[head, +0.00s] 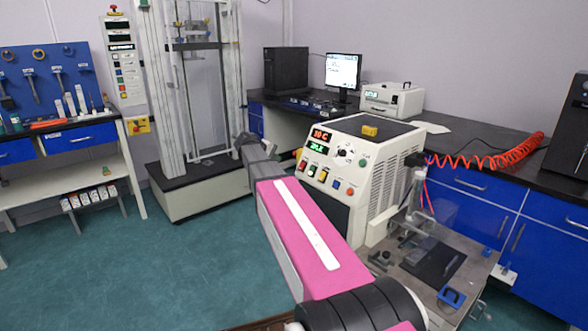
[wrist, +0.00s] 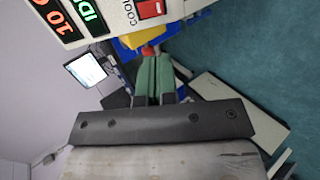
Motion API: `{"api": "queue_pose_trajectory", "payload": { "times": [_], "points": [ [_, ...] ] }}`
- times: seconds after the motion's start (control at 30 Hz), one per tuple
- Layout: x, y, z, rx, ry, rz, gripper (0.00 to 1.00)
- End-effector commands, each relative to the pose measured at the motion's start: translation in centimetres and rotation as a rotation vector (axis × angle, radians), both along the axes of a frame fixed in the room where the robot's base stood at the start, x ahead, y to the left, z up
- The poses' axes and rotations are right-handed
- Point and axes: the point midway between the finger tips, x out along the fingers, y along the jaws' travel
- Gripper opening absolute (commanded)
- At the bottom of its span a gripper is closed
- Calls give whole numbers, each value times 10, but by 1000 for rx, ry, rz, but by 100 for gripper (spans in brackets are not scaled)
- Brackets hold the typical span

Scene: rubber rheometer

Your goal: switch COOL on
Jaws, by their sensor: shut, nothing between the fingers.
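The cream rheometer (head: 345,165) stands on the bench with its control panel facing left-front. Its displays read 10 C and IDLE. The red COOL rocker (wrist: 150,9) is at the top edge of the wrist view, beside its label and partly cut off. It is small in the head view (head: 311,170), at the left end of the lower switch row. Whether it is pressed cannot be told. My gripper (head: 291,155) is shut and empty, near the panel's left edge. In the wrist view its green fingers (wrist: 152,72) appear beside the rocker; contact cannot be confirmed.
A yellow object (head: 370,131) lies on top of the rheometer. A tall testing frame (head: 172,90) stands behind my gripper. A monitor (head: 343,71) and a white instrument (head: 392,99) sit on the back bench. A red coiled hose (head: 500,158) is at right. The floor at left is clear.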

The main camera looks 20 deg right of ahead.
Motion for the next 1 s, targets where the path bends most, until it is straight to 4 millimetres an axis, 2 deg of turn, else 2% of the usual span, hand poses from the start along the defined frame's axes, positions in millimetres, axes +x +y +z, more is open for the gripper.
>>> {"api": "queue_pose_trajectory", "payload": {
  "times": [0.27, 0.8, 1.0],
  "points": [
    [4, -10, -8, 1, 0, -1, 0],
    [31, -83, -63, 2, 0, -1, 0],
    [38, -101, -76, 2, 1, 0, 0]
  ]
}}
